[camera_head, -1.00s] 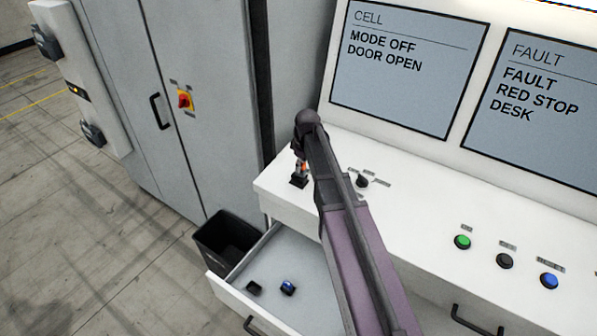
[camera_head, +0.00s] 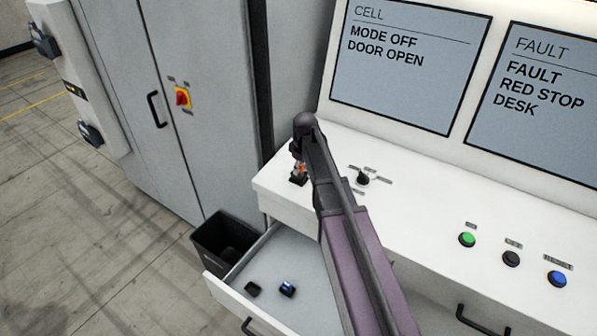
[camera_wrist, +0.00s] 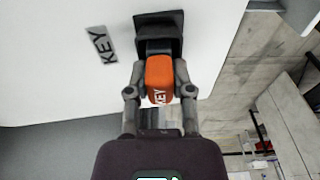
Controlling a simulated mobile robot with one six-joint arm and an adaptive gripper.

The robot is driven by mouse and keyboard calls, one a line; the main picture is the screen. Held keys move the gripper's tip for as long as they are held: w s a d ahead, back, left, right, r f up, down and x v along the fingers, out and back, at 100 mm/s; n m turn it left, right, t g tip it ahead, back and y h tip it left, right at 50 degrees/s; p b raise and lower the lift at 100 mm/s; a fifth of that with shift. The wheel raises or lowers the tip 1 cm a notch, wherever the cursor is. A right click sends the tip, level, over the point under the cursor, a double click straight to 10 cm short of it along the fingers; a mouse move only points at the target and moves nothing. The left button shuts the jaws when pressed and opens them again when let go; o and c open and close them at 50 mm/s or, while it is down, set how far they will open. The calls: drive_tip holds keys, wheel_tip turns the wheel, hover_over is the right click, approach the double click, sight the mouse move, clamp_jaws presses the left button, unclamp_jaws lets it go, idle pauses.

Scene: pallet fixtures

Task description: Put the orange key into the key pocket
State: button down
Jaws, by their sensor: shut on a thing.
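The orange key (camera_wrist: 159,78), marked KEY, sits between the two fingers of my gripper (camera_wrist: 159,92) in the wrist view. My gripper is shut on it. The black key pocket (camera_wrist: 158,24) is on the white desk top, beside a KEY label (camera_wrist: 102,45). The key's far end is at the pocket's mouth; I cannot tell how deep it reaches. In the head view, a bit of the orange key (camera_head: 301,168) shows just above the black pocket (camera_head: 298,180). My arm hides part of the gripper there.
A mode knob (camera_head: 362,178) stands on the desk right of the pocket. The open drawer (camera_head: 262,268) below holds a blue item (camera_head: 287,288) and a black item (camera_head: 253,289). A black bin (camera_head: 224,240) stands beside it. Coloured buttons (camera_head: 467,239) are farther right.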

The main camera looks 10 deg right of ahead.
drive_tip(key=shift+f, duration=0.2)
idle(0.3)
drive_tip(key=shift+s+f+b, duration=0.1)
drive_tip(key=shift+s+b, duration=0.1)
drive_tip(key=shift+b, duration=0.2)
drive_tip(key=shift+s+f, duration=0.1)
drive_tip(key=shift+s, duration=0.15)
drive_tip(key=c, duration=0.7)
unclamp_jaws()
drive_tip(key=shift+o, duration=1)
drive_tip(key=shift+w+a+f, duration=0.1)
drive_tip(key=shift+f, duration=0.05)
drive_tip(key=shift+w+f, duration=0.15)
drive_tip(key=shift+w, duration=0.1)
